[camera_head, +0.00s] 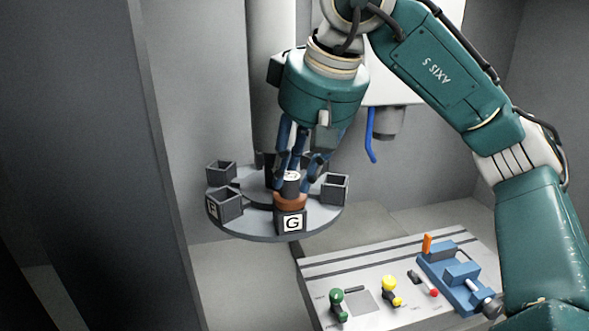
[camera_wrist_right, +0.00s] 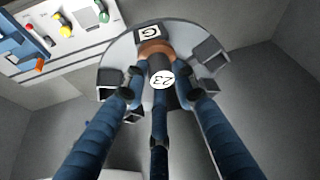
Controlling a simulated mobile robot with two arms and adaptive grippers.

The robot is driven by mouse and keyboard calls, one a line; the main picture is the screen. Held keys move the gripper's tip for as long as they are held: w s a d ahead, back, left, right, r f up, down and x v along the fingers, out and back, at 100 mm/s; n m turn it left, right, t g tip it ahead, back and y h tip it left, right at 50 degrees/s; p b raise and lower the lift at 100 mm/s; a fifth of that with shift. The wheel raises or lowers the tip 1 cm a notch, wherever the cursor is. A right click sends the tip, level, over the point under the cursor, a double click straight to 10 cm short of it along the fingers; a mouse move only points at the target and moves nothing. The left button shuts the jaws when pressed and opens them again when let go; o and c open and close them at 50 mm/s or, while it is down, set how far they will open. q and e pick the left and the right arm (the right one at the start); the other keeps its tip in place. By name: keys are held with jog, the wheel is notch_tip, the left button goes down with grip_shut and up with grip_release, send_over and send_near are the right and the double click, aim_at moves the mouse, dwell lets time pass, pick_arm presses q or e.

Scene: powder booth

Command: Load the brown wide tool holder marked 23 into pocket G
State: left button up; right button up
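The brown wide tool holder (camera_head: 291,200) stands upright at pocket G (camera_head: 303,229), its brown collar at the pocket's top. How deep it sits is hidden. Its dark upper part carries a white label, which reads 23 in the right wrist view (camera_wrist_right: 162,79). Pocket G's label (camera_wrist_right: 149,33) shows there too, beyond the holder. My right gripper (camera_head: 297,178) is around the holder's upper part from above. Its blue fingers (camera_wrist_right: 159,88) are spread, with gaps showing beside the holder. My left gripper is not in view.
The round grey carousel (camera_head: 256,225) bears other dark pockets, including one marked F (camera_head: 226,204) at left. A panel (camera_head: 325,270) with green and yellow knobs and a blue vise-like fixture (camera_head: 462,273) stands at front right. A blue nozzle (camera_head: 370,140) hangs behind my right arm.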

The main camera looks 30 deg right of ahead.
jog(key=o, duration=0.5)
jog(key=v, duration=1.2)
dwell(0.3)
